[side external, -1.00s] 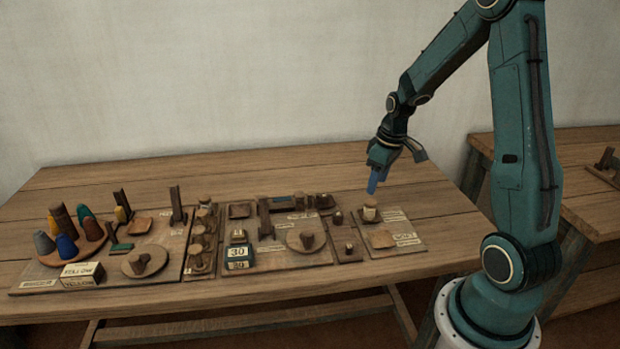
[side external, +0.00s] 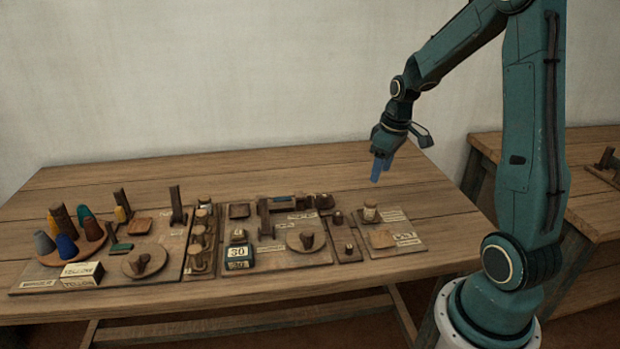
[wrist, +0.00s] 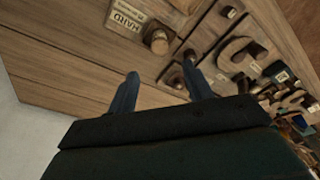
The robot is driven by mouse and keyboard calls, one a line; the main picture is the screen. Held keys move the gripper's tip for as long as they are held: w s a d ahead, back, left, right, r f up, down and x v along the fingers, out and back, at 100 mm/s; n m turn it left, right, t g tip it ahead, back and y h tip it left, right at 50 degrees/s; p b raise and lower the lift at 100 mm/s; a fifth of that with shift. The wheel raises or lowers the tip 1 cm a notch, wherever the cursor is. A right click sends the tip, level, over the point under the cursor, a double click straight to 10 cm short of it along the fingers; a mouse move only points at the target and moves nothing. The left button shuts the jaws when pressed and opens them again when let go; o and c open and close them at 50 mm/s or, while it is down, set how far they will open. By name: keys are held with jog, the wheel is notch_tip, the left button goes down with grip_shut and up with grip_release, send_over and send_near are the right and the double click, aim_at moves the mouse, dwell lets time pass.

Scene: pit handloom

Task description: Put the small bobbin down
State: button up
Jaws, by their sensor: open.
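A small pale bobbin with a brown top (side external: 370,211) stands upright on the right-hand board (side external: 408,249). In the wrist view a brown-topped piece (wrist: 157,40) stands beside a lettered label and looks like the same bobbin. My gripper (side external: 379,172) hangs above and slightly right of the bobbin, clear of it.
Boards with several small wooden pieces, a round plate (side external: 307,239) and a number block (side external: 239,256) fill the table's middle. Coloured cones stand on a round tray (side external: 50,258) at the left. Bare table (side external: 440,199) lies right of the boards.

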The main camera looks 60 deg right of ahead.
jog(key=s+a+r+t, duration=0.2)
jog(key=s+a+r, duration=0.2)
jog(key=a+r, duration=0.8)
jog(key=s+a+r+t, duration=0.1)
jog(key=s+a+r, duration=0.1)
jog(key=s+a, duration=0.7)
jog(key=shift+s+a+t, duration=0.3)
jog(key=shift+a+t, duration=0.1)
jog(key=shift+a, duration=0.05)
